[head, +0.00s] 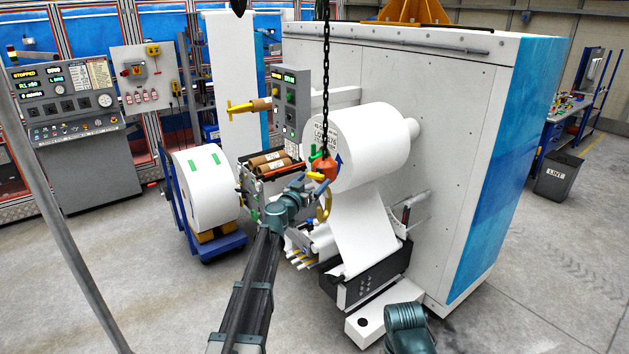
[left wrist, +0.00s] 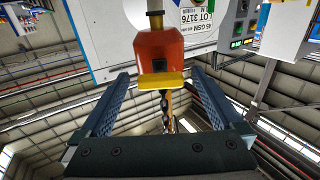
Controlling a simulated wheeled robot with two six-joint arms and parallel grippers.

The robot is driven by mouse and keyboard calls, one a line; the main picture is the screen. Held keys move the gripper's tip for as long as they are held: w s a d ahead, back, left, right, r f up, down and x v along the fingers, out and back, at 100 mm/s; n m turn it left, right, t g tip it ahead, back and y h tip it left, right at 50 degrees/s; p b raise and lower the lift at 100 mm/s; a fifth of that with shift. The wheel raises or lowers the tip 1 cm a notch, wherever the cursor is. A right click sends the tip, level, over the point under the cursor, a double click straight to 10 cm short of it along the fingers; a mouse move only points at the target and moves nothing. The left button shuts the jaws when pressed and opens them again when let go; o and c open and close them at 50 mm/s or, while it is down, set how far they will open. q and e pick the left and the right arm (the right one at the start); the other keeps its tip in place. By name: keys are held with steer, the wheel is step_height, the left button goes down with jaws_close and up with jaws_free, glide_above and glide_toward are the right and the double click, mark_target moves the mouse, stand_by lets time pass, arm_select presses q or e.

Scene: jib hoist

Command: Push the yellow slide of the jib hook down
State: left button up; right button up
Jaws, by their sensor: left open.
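The jib hook hangs on a dark chain (head: 326,75). Its orange-red block (head: 325,168) is in front of the large white paper roll, with the yellow hook (head: 323,206) below it. In the left wrist view the block (left wrist: 160,48) is at top centre. The yellow slide (left wrist: 161,81) shows as a flat bar across the block's chain-side end. My left gripper (head: 312,180) is at the block, partly covering it. In the left wrist view its dark blue fingers stand apart on either side of the slide, with visible gaps. My right gripper is not in view.
The white paper roll (head: 367,146) is close behind the hook on the big white machine (head: 455,130). A second roll (head: 203,188) stands on a blue cart (head: 222,246) at left. A tray with brown cores (head: 270,160) is behind my left gripper.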

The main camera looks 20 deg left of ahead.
arm_select(q)
steer(key=shift+w+d, duration=0.15)
steer(key=shift+w, duration=0.7)
jaws_close()
